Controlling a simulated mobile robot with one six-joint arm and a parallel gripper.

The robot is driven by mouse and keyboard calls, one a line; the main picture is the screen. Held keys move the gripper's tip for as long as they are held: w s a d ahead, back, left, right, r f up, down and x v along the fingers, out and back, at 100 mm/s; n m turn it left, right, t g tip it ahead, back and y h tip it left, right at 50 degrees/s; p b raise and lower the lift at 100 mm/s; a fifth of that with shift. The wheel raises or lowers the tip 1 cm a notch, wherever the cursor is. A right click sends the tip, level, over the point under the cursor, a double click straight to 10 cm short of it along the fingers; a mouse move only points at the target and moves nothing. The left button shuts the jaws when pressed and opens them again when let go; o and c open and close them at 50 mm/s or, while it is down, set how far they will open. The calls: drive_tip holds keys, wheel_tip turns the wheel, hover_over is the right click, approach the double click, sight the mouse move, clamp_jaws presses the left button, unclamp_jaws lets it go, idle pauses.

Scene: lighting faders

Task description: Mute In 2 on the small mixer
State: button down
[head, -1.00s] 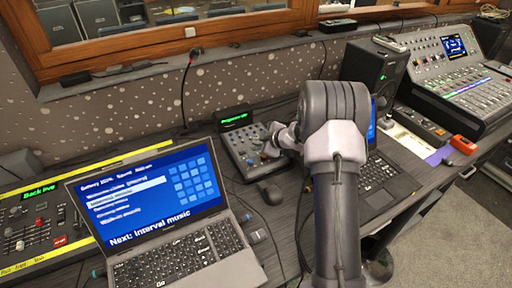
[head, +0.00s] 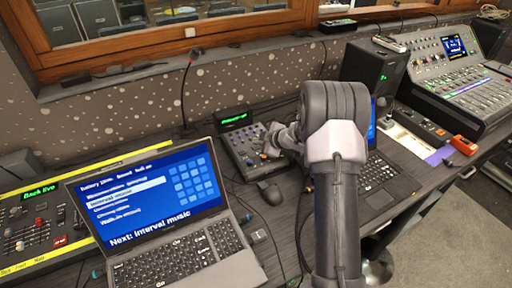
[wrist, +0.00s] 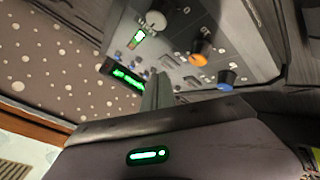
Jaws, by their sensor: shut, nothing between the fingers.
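The small mixer (head: 243,159) is a grey panel with small knobs on the desk, right of the open laptop. My gripper (head: 270,150) is over its right part and hides some of its controls. In the wrist view the mixer panel (wrist: 185,28) shows a white knob (wrist: 155,20), an orange knob (wrist: 200,51), a blue knob (wrist: 227,78) and a green-lit control (wrist: 138,38). My gripper (wrist: 158,84) is shut and empty, with its fingertips at the panel's small controls. I cannot tell whether they touch. The In 2 label is not readable.
A small green display (head: 234,118) stands behind the mixer. A laptop (head: 150,200) is at left and a mouse (head: 270,192) lies in front of the mixer. A black speaker (head: 372,72) and a large console (head: 455,80) stand at right. Cables cross the desk.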

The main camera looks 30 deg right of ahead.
drive_tip(key=shift+f, duration=0.1)
idle(0.3)
drive_tip(key=shift+w+f, duration=0.1)
drive_tip(key=shift+f, duration=0.3)
drive_tip(key=shift+r, duration=0.1)
drive_tip(key=shift+r+p, duration=0.4)
drive_tip(key=shift+p, duration=0.1)
drive_tip(key=r+p, duration=0.5)
drive_tip(key=p, duration=0.1)
drive_tip(key=shift+s+r, duration=0.4)
